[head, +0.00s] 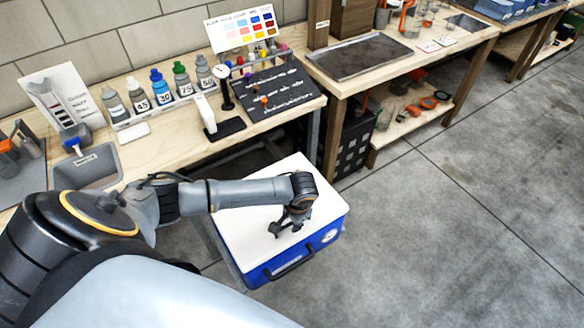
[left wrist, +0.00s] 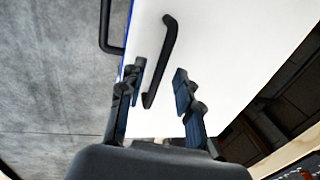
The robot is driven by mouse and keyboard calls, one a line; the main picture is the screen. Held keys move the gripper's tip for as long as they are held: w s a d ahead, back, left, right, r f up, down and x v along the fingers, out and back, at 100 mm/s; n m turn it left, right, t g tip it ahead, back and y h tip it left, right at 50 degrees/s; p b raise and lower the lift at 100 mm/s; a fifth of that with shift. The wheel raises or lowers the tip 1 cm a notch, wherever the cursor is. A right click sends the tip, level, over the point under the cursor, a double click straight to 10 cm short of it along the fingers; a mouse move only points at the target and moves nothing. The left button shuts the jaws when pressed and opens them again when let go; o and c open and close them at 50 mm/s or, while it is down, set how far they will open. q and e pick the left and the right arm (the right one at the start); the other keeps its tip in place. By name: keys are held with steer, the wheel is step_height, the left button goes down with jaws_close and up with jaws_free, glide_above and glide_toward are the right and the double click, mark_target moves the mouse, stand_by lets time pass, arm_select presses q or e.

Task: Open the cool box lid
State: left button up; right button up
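The cool box (head: 300,258) is blue with a white lid (head: 240,232), which lies shut on top. A black lid handle (left wrist: 168,45) shows in the left wrist view as a raised bar on the lid (left wrist: 225,40). In the head view my gripper covers the handle area. My left gripper (head: 287,226) is over the lid near its front edge, pointing down. In the left wrist view its fingers (left wrist: 160,74) are open, and the handle lies between their tips or just beyond; I see no grip on it. My right gripper is not in view.
A black carry handle (head: 290,266) sticks out from the box front. A workbench (head: 180,133) with bottles (head: 160,88), a grey bin (head: 90,168) and a black rack (head: 270,90) stands behind. A second bench (head: 420,75) is farther right. The floor to the right is clear.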

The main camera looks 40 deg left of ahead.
arm_select(q)
jaws_close()
steer(key=shift+r, duration=0.1)
